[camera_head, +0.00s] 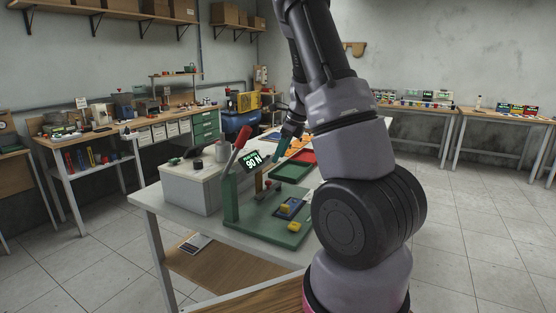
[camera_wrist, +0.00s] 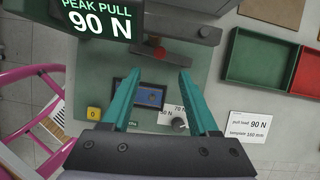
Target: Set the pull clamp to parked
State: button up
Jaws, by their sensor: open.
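A green test fixture (camera_head: 268,225) stands on the work table, with a red-handled lever (camera_head: 239,143) raised and tilted at its left. Its display (camera_wrist: 98,17) reads "PEAK PULL 90 N". A grey clamp-like block (camera_wrist: 180,30) lies across the fixture at the top of the wrist view; whether it is the pull clamp, and its setting, I cannot tell. A blue piece (camera_wrist: 151,95) in a dark frame sits on the base. My gripper (camera_wrist: 157,72) is open and empty above the fixture, its teal fingers on either side of the blue piece in the picture.
A yellow button marked 0 (camera_wrist: 93,113) and a knob (camera_wrist: 180,124) with 50 N and 70 N marks lie near the fingers. A card (camera_wrist: 195,126) reads pull load 90 N. Green (camera_wrist: 257,57) and red (camera_wrist: 307,74) trays lie to the right. A white box (camera_head: 187,185) stands left.

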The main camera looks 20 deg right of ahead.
aim_at(269, 186)
jog(key=shift+s+d+f, duration=0.1)
jog(key=shift+s, duration=0.05)
jog(key=c, duration=0.5)
jog(key=shift+s+d+f+m, duration=0.15)
jog(key=shift+s+f, duration=0.1)
jog(key=shift+s, duration=0.25)
jog(key=shift+s+d+f+m, duration=0.1)
jog(key=shift+s+f+m, duration=0.1)
jog(key=shift+s, duration=0.25)
grip_shut()
jog(key=s+f+m, duration=0.1)
jog(key=s+f, duration=0.1)
jog(key=s, duration=0.3)
jog(key=shift+h, duration=0.4)
jog(key=x, duration=0.9)
jog(key=shift+w+d+f, duration=0.3)
jog(key=shift+w+f, duration=0.05)
jog(key=shift+w, duration=0.05)
jog(key=w+a, duration=0.1)
jog(key=w, duration=0.1)
jog(key=shift+w+a+f, duration=0.15)
jog(key=shift+w+a, duration=0.45)
jog(key=shift+w, duration=0.2)
